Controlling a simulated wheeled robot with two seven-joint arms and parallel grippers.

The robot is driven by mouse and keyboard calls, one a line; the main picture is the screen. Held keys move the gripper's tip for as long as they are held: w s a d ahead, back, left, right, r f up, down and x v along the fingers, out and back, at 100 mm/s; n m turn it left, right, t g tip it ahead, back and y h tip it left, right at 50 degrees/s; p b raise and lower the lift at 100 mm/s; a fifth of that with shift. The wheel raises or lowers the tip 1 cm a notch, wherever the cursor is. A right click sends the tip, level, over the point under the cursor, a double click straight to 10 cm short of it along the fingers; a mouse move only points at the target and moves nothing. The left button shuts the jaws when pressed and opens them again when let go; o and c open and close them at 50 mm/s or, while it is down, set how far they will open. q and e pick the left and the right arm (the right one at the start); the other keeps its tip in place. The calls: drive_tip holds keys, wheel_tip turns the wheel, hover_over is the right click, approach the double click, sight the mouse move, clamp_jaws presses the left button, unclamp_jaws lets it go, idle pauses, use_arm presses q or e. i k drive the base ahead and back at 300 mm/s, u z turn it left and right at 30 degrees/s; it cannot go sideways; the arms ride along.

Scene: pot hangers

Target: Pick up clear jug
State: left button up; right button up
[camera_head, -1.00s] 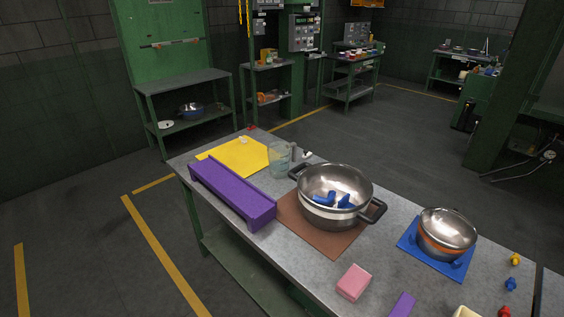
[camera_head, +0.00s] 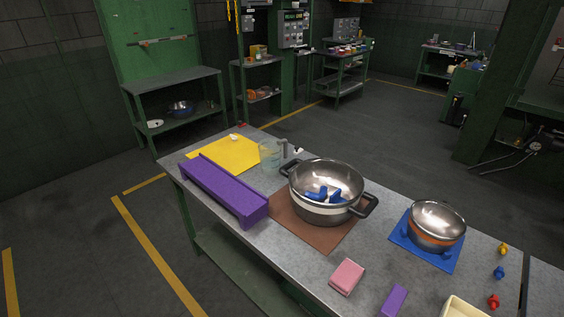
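The clear jug (camera_head: 269,155) stands upright on the grey table, at the right edge of the yellow sheet (camera_head: 222,154) and behind the purple channel-shaped block (camera_head: 224,190). It is see-through, so its outline is faint. Small grey and white items (camera_head: 289,149) are close to its right side. The large steel pot (camera_head: 326,189) is in front of it to the right. Neither of my grippers shows in the head view.
The pot sits on a brown mat (camera_head: 296,230) with blue pieces inside. A smaller pot (camera_head: 436,224) sits on a blue mat (camera_head: 399,239). A pink block (camera_head: 347,276), a purple block (camera_head: 393,300) and a cream container (camera_head: 463,307) are near the front. Floor left of the table is clear.

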sight(275, 156)
drive_tip(key=u, duration=0.55)
drive_tip(key=i, duration=0.5)
drive_tip(key=u, duration=0.9)
drive_tip(key=i, duration=0.7)
drive_tip(key=z, duration=0.45)
drive_tip(key=i, duration=0.7)
drive_tip(key=z, duration=0.65)
